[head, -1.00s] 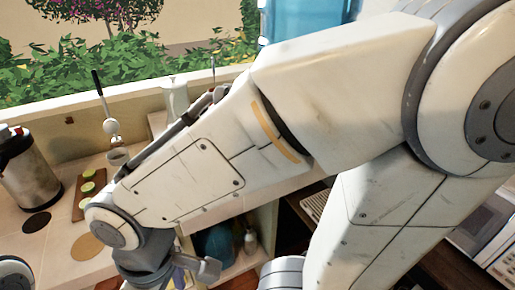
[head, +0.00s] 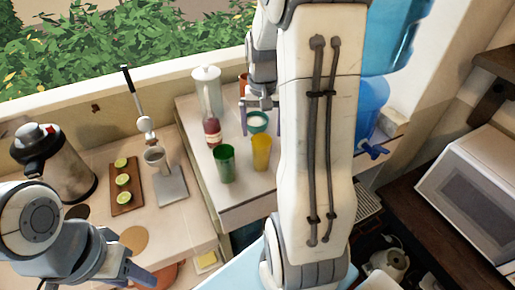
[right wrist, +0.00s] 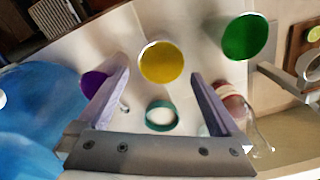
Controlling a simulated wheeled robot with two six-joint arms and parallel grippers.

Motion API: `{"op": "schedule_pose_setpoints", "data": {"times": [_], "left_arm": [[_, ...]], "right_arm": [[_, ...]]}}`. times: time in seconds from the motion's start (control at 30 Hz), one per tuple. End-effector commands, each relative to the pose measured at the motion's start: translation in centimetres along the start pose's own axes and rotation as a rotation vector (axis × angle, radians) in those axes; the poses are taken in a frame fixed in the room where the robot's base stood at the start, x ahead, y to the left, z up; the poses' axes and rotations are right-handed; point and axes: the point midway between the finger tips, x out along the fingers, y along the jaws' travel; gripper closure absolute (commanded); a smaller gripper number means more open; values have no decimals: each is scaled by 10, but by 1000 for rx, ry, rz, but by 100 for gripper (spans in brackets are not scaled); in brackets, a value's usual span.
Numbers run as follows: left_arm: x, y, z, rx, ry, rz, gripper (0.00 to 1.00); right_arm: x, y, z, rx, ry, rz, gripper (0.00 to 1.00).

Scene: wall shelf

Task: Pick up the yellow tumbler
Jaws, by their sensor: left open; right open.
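The yellow tumbler (head: 261,152) stands upright on the raised white counter, just right of the green tumbler (head: 225,163). My right gripper (head: 262,118) is open and empty, pointing down above the counter behind the yellow tumbler in the head view. In the right wrist view, the yellow tumbler (right wrist: 160,62) shows between and slightly beyond the open fingertips (right wrist: 158,75), apart from both. My left gripper (head: 98,280) is open and empty at the bottom left, partly cut off by the frame edge.
A teal-rimmed cup (head: 257,122), a red-banded bottle (head: 213,132) and a glass jug (head: 207,90) stand close by. A purple tumbler (right wrist: 97,82) is partly behind a finger in the wrist view. A blue water container (head: 370,105) stands right of my arm.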

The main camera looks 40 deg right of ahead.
Motion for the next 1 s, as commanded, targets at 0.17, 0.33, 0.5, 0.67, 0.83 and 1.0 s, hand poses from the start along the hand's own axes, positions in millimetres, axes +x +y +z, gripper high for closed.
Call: {"op": "schedule_pose_setpoints", "data": {"times": [0.17, 0.33, 0.5, 0.67, 0.83, 1.0], "left_arm": [[-6, 0, 0, 1, 0, 0, 50], [-11, 1, 0, 2, 0, 0, 50], [-26, 2, -1, 4, 0, 0, 50], [-29, 2, -2, 5, 0, 0, 50], [-29, 2, -2, 5, 0, 0, 50], [-29, 2, -2, 5, 0, 0, 50]], "right_arm": [[25, -6, 3, -12, -4, 0, 0], [36, -7, 4, -14, -4, 0, 0], [58, -1, 10, -12, -8, 1, 0], [79, -1, 9, -12, -4, 0, 0], [84, 0, 8, -10, 1, 0, 0], [84, 0, 8, -10, 1, 0, 15]]}}
